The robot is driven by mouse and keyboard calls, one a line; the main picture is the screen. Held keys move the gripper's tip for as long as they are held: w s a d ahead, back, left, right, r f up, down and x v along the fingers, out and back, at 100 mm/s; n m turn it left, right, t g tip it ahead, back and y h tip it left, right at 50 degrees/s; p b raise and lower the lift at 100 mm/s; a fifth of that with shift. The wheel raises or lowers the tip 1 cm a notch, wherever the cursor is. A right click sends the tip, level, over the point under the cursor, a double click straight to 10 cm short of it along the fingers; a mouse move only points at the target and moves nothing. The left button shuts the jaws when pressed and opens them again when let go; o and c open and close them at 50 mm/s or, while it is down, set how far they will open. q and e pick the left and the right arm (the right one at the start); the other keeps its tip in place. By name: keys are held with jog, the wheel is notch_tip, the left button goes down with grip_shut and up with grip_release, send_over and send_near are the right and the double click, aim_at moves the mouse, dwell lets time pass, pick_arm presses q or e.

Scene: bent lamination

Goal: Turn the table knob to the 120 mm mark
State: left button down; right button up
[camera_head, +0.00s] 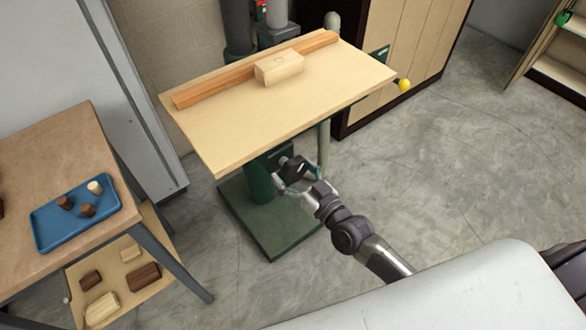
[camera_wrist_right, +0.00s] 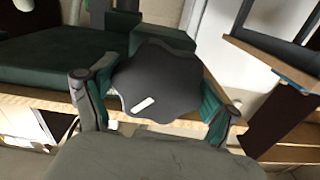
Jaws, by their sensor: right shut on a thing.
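The table knob (camera_head: 292,170) is a black lobed handwheel on the green column under the wooden machine table (camera_head: 235,135). In the right wrist view the knob (camera_wrist_right: 160,80) fills the middle, with a white mark on its face pointing to the lower left. My right gripper (camera_head: 296,184) is shut on the knob, one finger on each side of its rim; the fingers also show in the right wrist view (camera_wrist_right: 158,98). No millimetre scale is readable in either view. My left gripper is not in view.
A wooden block (camera_head: 279,68) lies against a reddish fence (camera_head: 215,85) on the table. A blue tray (camera_head: 50,236) with small wooden pieces is on a bench at the left. The table overhangs my gripper.

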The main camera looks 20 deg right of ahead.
jog(key=shift+r, duration=0.1)
jog(key=o, duration=0.9)
jog(key=shift+s+d, duration=0.1)
jog(key=shift+s, duration=0.15)
jog(key=v, duration=1.1)
jog(key=shift+s, duration=0.25)
